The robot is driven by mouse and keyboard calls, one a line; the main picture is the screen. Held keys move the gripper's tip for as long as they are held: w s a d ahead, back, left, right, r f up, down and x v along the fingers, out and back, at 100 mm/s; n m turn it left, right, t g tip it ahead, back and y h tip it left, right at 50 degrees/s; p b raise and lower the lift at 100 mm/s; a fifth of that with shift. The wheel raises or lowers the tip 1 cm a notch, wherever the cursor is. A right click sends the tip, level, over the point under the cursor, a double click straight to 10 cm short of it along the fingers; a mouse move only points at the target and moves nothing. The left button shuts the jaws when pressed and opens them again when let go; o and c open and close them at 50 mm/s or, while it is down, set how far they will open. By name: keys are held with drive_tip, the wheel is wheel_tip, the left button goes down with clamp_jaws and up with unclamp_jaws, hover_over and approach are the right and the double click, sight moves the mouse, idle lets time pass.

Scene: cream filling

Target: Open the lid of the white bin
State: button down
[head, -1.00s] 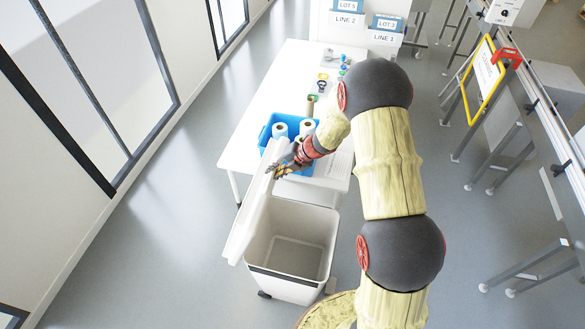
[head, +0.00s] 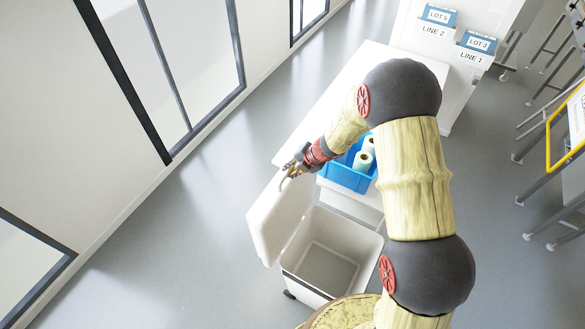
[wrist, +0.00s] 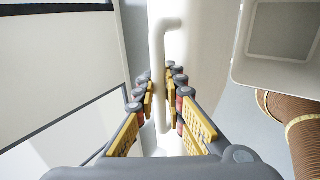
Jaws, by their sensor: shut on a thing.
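The white bin (head: 376,246) stands on the floor with its top open and its inside showing empty in the head view. Its lid (head: 270,222) is swung up and out past upright on the left side of the bin. My gripper (head: 294,168) is at the far edge of the lid. In the wrist view my gripper (wrist: 162,98) has its fingers on both sides of the lid's white bar handle (wrist: 160,62) and is shut on it. The bin's opening also shows in the wrist view (wrist: 243,75) at upper right.
A white table (head: 335,84) stands behind the bin. Line 1 and Line 2 stands are at the back. Open grey floor (head: 180,235) lies left of the lid, up to the wall.

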drive_tip(key=shift+r, duration=0.15)
drive_tip(key=c, duration=2.1)
unclamp_jaws()
drive_tip(key=shift+s+a, duration=0.1)
drive_tip(key=shift+s, duration=0.05)
drive_tip(key=shift+o, duration=1)
drive_tip(key=v, duration=1.2)
drive_tip(key=shift+c, duration=0.4)
